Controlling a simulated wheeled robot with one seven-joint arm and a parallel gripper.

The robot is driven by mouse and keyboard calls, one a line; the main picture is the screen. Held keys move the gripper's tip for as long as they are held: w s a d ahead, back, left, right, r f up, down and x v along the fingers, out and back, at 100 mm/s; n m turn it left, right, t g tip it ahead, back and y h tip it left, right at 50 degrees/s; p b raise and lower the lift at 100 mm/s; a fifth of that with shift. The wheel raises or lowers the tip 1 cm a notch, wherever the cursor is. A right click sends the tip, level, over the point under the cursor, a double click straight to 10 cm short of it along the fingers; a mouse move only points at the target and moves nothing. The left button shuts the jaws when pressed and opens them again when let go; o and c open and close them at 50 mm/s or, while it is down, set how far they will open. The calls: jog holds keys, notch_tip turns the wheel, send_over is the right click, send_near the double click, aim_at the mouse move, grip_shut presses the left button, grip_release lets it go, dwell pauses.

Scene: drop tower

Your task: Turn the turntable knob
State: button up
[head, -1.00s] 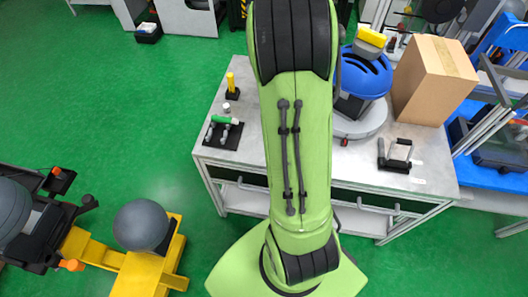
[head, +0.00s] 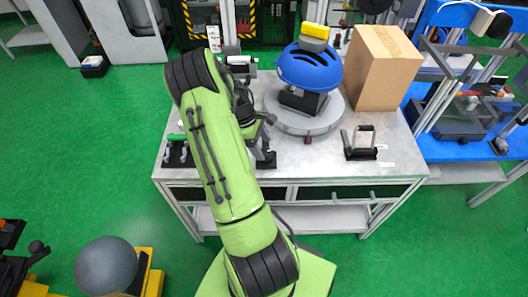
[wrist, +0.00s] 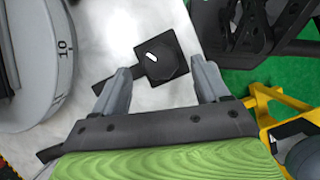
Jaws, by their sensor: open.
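The turntable knob (wrist: 163,60) is a black round dial with a white mark, on a square black plate, in the wrist view. The open fingers of my gripper (wrist: 161,72) lie to either side of it in the picture, with bare gaps between; I cannot tell the height between them. The round grey turntable (head: 300,118) carries a blue slotted dome (head: 310,66) with a yellow block on top. Its rim (wrist: 62,58), marked 10, shows at the left of the wrist view. In the head view my arm hides much of the knob's area.
A cardboard box (head: 383,70) stands right of the turntable. A black stand with a handle (head: 360,146) sits at the table's front right. A black holder with a green piece (head: 178,148) sits at the left edge. Bare tabletop (head: 312,160) lies in front of the turntable.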

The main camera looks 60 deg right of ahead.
aim_at(266, 155)
jog(key=shift+x, duration=1.45)
jog(key=c, duration=1)
jog(key=shift+m, duration=0.4)
jog(key=shift+d+m+y, duration=0.15)
jog(key=shift+m+y, duration=0.95)
jog(key=shift+m, duration=1.3)
jog(key=o, duration=1)
